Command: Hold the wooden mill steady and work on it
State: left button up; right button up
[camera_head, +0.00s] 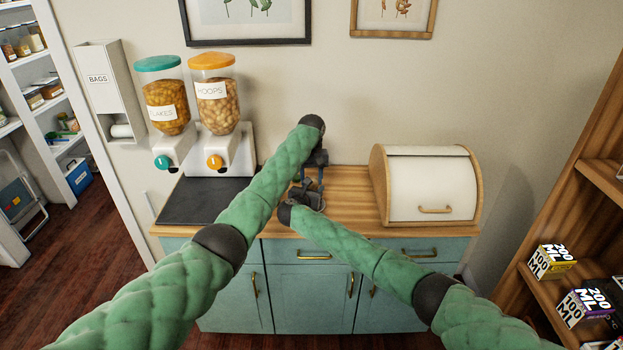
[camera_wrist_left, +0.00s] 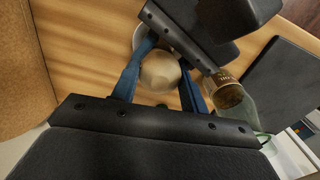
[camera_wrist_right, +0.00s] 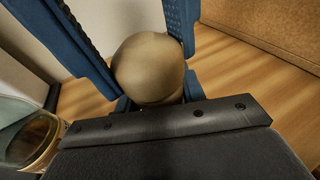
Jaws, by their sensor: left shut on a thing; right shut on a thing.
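The wooden mill shows as a pale, rounded wooden top (camera_wrist_left: 160,72) in the left wrist view and as a larger rounded wooden body (camera_wrist_right: 150,70) in the right wrist view. In the head view my arms and grippers hide most of it. My left gripper (camera_head: 318,160) is above the wooden counter, with its blue fingers on both sides of the mill, shut on it. My right gripper (camera_head: 308,198) is lower and close beside the left one, its blue fingers also shut on the mill. The mill's base is hidden.
Two cereal dispensers (camera_head: 210,90) stand at the left of the counter, behind a dark slab (camera_head: 205,200). A cream roll-top bread bin (camera_head: 430,185) stands at the right. Bare wooden counter (camera_head: 350,190) lies between. A shelf with small boxes (camera_head: 552,262) is at far right.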

pick_arm(q)
jog(key=shift+n, duration=0.6)
jog(key=o, duration=1)
